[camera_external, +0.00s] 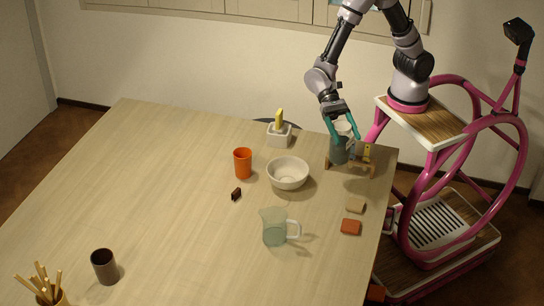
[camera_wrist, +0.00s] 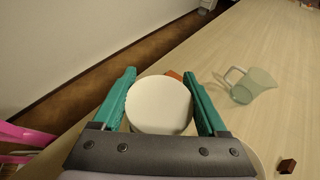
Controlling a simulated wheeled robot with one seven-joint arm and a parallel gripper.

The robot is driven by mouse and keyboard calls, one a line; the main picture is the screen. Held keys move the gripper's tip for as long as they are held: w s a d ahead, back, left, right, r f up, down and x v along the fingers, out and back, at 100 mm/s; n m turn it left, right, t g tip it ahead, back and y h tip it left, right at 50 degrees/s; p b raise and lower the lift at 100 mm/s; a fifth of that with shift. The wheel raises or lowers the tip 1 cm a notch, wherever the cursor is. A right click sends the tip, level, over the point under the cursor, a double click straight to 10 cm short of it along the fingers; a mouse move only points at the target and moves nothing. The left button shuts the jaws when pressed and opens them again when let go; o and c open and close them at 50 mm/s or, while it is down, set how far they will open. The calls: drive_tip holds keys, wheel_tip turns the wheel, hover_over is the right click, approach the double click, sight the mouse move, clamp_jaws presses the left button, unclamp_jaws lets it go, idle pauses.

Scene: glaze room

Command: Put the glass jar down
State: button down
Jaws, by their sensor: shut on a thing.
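My gripper (camera_external: 343,134) is shut on a jar with a pale round lid and a grey-blue body, which I take to be the glass jar (camera_external: 340,153). In the wrist view its white lid (camera_wrist: 159,104) sits between the two teal fingers (camera_wrist: 162,100), and the body below is hidden. The jar looks upright in the external view. It is at the table's back right corner, overlapping a small wooden rack (camera_external: 361,169). I cannot tell whether its base touches the table or the rack.
A white bowl (camera_external: 288,174) stands left of the jar, with an orange cup (camera_external: 243,163) and white holder (camera_external: 279,137) beyond. A small dark block (camera_external: 236,194) is left. The table's left middle is clear.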

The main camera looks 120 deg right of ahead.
drive_tip(key=w+d+m+t+h, duration=0.3)
drive_tip(key=w+d+m+t, duration=0.35)
drive_tip(key=w+d, duration=0.95)
drive_tip(key=w+d+m+t+h, duration=0.2)
drive_tip(key=w+d+m+h, duration=0.15)
drive_tip(key=d, duration=0.65)
drive_tip(key=w+d+m+t+h, duration=0.3)
drive_tip(key=w+d, duration=0.1)
drive_tip(key=d, duration=0.7)
wheel_tip(320, 180, down, 10)
drive_tip(key=shift+r, duration=0.2)
drive_tip(key=shift+f, duration=0.1)
drive_tip(key=shift+c, duration=0.2)
unclamp_jaws()
drive_tip(key=shift+f, duration=0.1)
drive_tip(key=shift+o, duration=0.2)
